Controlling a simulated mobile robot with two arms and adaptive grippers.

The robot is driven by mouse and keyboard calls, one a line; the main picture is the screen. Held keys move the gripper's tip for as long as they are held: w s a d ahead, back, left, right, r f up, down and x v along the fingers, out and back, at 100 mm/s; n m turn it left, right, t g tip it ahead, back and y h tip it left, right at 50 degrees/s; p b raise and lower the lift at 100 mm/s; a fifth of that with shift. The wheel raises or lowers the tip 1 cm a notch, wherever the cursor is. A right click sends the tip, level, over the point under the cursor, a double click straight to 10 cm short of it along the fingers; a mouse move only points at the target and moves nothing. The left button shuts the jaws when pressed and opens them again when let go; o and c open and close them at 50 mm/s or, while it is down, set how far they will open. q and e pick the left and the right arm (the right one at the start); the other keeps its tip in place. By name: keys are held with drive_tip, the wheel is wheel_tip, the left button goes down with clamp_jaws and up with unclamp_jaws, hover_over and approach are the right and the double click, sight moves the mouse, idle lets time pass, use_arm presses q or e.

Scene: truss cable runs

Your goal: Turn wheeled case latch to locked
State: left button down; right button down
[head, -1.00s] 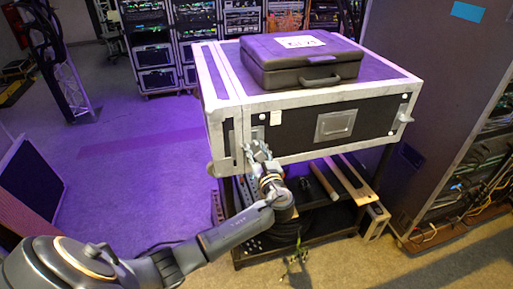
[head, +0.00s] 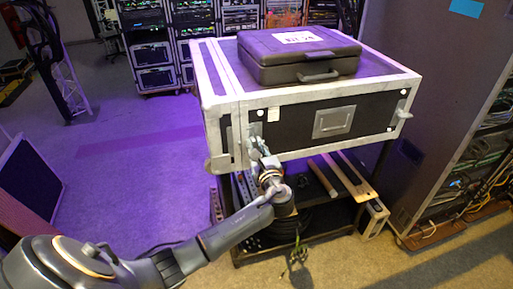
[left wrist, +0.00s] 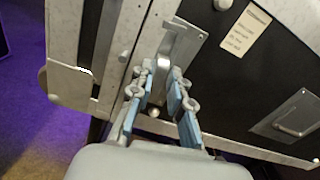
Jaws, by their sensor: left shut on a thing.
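The wheeled case (head: 300,100) is black with pale metal edges and lies flat on a dark cart. Its latch (left wrist: 178,52) is a grey metal lever on a plate on the front face, near the left corner. The latch plate also shows in the head view (head: 256,128). My left gripper (head: 257,143) reaches it from below and in front. In the left wrist view my left gripper (left wrist: 161,82) has its two fingers on either side of the latch lever, shut on it. The fingers hide part of the lever. My right gripper is not in view.
A dark carry case (head: 298,60) with a white label lies on top. The cart (head: 300,240) below holds boards and a coiled cable. A tall rack (head: 440,130) stands close on the right. Floor at the left (head: 130,190) is free.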

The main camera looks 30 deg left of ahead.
use_arm(q)
drive_tip(key=n+b, duration=0.1)
drive_tip(key=n, duration=0.1)
drive_tip(key=f+n+b, duration=0.1)
drive_tip(key=n+b, duration=0.1)
drive_tip(key=shift+s+a+n, duration=0.1)
drive_tip(key=shift+n, duration=0.2)
drive_tip(key=n+b, duration=0.3)
drive_tip(key=n, duration=0.1)
drive_tip(key=shift+f+n+b, duration=0.1)
drive_tip(key=shift+n+b, duration=0.2)
drive_tip(key=shift+b, duration=0.05)
drive_tip(key=n+b, duration=0.4)
drive_tip(key=shift+n+b, duration=0.75)
drive_tip(key=shift+n, duration=0.35)
drive_tip(key=shift+n+b, duration=0.35)
drive_tip(key=shift+n, duration=0.15)
drive_tip(key=shift+r, duration=0.2)
drive_tip(key=c, duration=1.4)
unclamp_jaws()
drive_tip(key=shift+r, duration=0.15)
